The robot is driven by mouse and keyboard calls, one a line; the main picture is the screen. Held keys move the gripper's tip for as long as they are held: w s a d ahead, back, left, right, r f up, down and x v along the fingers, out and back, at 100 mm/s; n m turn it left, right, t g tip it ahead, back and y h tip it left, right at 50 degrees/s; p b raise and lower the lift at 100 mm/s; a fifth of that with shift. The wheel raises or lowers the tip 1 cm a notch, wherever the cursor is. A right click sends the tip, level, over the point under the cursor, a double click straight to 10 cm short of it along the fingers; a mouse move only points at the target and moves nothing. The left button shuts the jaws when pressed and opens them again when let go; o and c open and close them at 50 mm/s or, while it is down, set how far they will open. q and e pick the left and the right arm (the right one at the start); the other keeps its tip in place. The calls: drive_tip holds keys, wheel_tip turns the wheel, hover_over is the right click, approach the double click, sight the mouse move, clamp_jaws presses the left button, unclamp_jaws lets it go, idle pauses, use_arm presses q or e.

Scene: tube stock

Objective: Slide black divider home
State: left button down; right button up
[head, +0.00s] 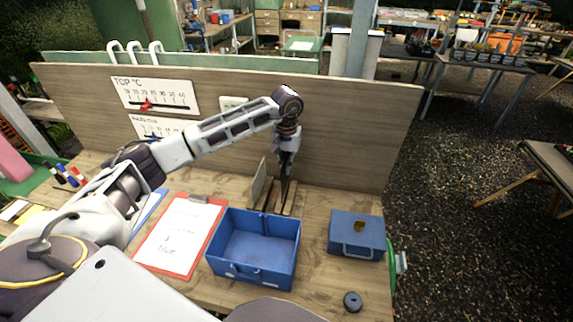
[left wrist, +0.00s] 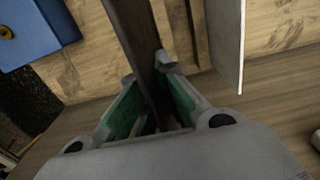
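The black divider (left wrist: 140,40) is a thin dark panel running between the fingers of my left gripper (left wrist: 148,73) in the left wrist view. The green-padded fingers appear closed on it from both sides. In the head view my left gripper (head: 287,172) points down at the back of the bench, with the dark panel's edge below it. The divider is over or in a slotted wooden rack (head: 273,207); its lower edge is not clear, so I cannot tell how deep it sits. A pale divider (head: 259,184) stands upright to its left. My right gripper is not in view.
An open blue bin (head: 254,270) stands in front of the rack. A blue box (head: 357,235) is at its right, with a dark ring (head: 352,301) nearer the edge. A red clipboard (head: 178,236) lies left. A wooden back panel (head: 345,130) rises close behind.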

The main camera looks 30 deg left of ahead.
sight(287, 182)
use_arm(q)
drive_tip(key=shift+f+b, duration=3.5)
drive_tip(key=shift+f, duration=0.9)
idle(0.8)
drive_tip(key=c, duration=1.6)
unclamp_jaws()
drive_tip(key=shift+o, duration=0.2)
drive_tip(key=shift+r, duration=0.15)
drive_tip(key=shift+r, duration=5.9)
